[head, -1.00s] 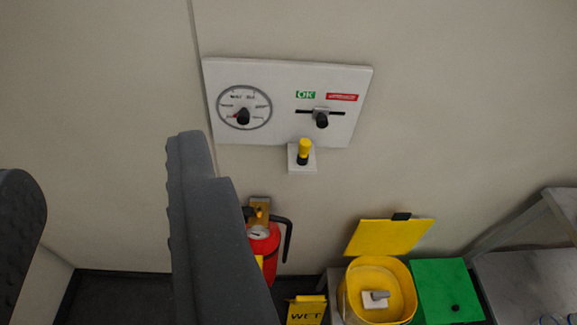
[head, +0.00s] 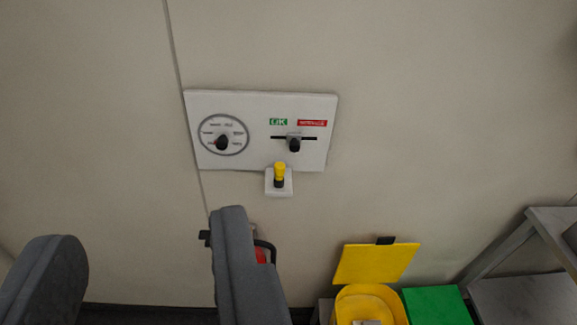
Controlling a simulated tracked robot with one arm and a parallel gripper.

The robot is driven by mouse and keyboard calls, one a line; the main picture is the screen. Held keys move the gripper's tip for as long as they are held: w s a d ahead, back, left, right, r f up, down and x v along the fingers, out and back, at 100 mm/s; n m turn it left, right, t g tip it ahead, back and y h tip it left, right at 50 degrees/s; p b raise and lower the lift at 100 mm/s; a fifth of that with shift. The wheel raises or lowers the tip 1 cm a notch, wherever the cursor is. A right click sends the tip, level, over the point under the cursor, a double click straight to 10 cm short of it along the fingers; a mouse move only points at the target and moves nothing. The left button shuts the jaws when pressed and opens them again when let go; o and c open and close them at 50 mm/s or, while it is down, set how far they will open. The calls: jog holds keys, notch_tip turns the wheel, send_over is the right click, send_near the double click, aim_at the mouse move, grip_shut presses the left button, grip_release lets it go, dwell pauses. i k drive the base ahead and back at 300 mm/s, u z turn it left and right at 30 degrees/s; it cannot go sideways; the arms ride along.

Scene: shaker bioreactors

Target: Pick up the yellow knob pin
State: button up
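The yellow knob pin (head: 280,170) stands upright with a black lower part in a small white holder (head: 279,188) on the wall, just below a white panel. My gripper (head: 146,240) shows as two dark grey fingers at the lower left. They are wide apart with nothing between them. The right finger's tip is below and left of the pin, and no finger touches it.
The white panel (head: 318,160) carries a round dial (head: 223,135) and a black slider knob (head: 294,144). Below are a mostly hidden red extinguisher (head: 261,255), an open yellow bin (head: 376,265), a green box (head: 436,306) and a grey metal table (head: 525,300).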

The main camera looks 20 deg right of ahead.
aim_at(279, 168)
jog(key=i, duration=0.85)
jog(key=u, duration=0.05)
